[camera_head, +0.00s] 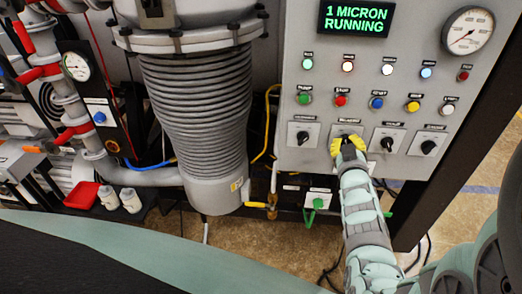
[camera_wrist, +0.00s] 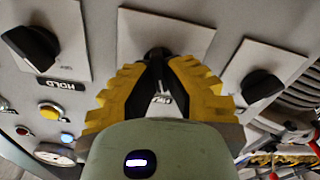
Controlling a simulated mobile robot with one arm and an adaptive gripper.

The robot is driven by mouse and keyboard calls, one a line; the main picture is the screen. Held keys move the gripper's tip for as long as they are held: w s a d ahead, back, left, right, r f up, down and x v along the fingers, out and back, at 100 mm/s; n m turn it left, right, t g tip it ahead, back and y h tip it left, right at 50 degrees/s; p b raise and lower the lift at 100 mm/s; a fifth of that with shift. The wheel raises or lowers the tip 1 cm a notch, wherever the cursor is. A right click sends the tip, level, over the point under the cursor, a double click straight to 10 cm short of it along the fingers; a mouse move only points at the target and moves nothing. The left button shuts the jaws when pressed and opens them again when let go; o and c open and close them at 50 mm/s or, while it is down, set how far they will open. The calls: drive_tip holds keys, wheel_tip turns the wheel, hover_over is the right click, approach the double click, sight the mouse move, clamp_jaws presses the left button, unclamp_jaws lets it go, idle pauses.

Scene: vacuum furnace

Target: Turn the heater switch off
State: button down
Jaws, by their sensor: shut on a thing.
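A row of black rotary switches on white plates runs along the lower part of the grey control panel (camera_head: 330,75). My gripper (camera_head: 348,147), with yellow fingers, is at the second switch from the left. In the wrist view the fingers (camera_wrist: 158,75) close around that switch's black knob (camera_wrist: 157,54), which is partly hidden between them. The labels over the switches are too small to read, so I cannot tell by label which is the heater switch. Neighbouring knobs stand on either side, one (camera_wrist: 32,46) at left and one (camera_wrist: 262,86) at right in the wrist view.
Coloured buttons and lamps sit above the switches. A display (camera_head: 354,19) reads "1 MICRON RUNNING", beside a round gauge (camera_head: 467,31). A large ribbed grey cylinder (camera_head: 197,110) stands left of the panel. A green-handled valve (camera_head: 314,208) is below. Floor shows at the right.

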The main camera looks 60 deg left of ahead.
drive_tip(key=shift+f+n+b, duration=0.2)
drive_tip(key=shift+n+b, duration=0.15)
drive_tip(key=shift+n, duration=0.45)
drive_tip(key=c, duration=1)
unclamp_jaws()
drive_tip(key=shift+r, duration=0.15)
drive_tip(key=shift+c, duration=0.2)
drive_tip(key=shift+s, duration=0.1)
drive_tip(key=v, duration=1.2)
